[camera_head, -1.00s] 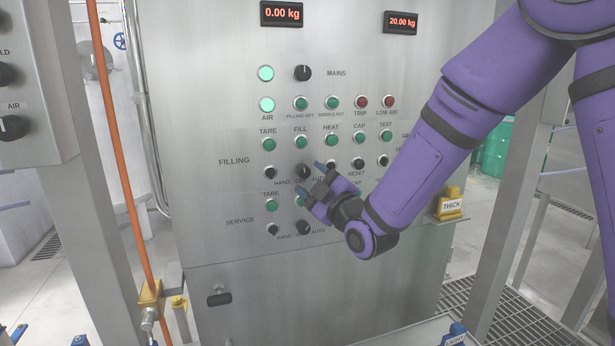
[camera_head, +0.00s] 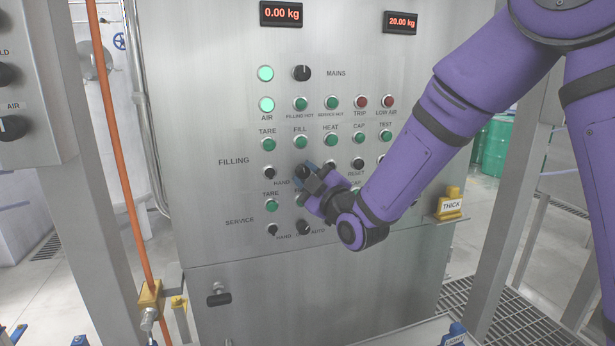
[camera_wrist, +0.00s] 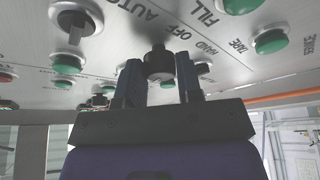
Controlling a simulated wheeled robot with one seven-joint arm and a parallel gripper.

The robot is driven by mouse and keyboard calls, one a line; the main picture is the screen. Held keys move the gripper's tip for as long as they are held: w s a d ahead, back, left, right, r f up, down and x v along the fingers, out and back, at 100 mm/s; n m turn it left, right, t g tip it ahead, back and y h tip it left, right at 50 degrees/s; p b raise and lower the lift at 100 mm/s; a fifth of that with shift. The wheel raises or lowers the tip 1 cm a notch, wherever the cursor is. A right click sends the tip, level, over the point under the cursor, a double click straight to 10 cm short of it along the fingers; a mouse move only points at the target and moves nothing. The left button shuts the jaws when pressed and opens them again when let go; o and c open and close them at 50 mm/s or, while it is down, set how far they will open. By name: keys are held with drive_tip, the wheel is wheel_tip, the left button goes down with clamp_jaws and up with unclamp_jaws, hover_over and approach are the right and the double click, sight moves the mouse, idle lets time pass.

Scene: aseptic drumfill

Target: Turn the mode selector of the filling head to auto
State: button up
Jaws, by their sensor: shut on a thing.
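The filling row's mode selector (camera_head: 302,169) is a black knob on the steel panel, with HAND, OFF and AUTO printed below it in the head view. My gripper (camera_head: 311,177) is at this knob and partly hides it and the labels. In the wrist view, the dark knob (camera_wrist: 158,63) sits between the two fingers of my gripper (camera_wrist: 160,83), which are shut on it. The labels HAND, OFF and AUTO show beside it there. I cannot tell which label the knob points to.
The service selector (camera_head: 304,228) is just below my gripper. Green buttons surround the selector, among them the FILL button (camera_head: 300,142) above it. A black reset knob (camera_head: 358,163) is to the right. A yellow THICK tag (camera_head: 450,205) stands at the panel's right edge.

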drive_tip(key=shift+m, duration=0.4)
drive_tip(key=m+t+h, duration=0.1)
drive_tip(key=m, duration=0.2)
drive_tip(key=m+t+h, duration=0.1)
drive_tip(key=m, duration=0.2)
drive_tip(key=shift+a+f+t, duration=0.15)
drive_tip(key=shift+t, duration=0.25)
drive_tip(key=shift+s+a+m+t+h, duration=0.1)
drive_tip(key=shift+m+t+h, duration=0.3)
drive_tip(key=shift+m+h, duration=0.9)
drive_tip(key=shift+m+t+h, duration=0.4)
drive_tip(key=shift+m, duration=1.7)
drive_tip(key=o, duration=0.9)
drive_tip(key=shift+o, duration=0.2)
drive_tip(key=shift+s, duration=0.1)
drive_tip(key=v, duration=1)
drive_tip(key=shift+s+f, duration=0.2)
drive_tip(key=shift+s, duration=0.05)
drive_tip(key=shift+r, duration=0.1)
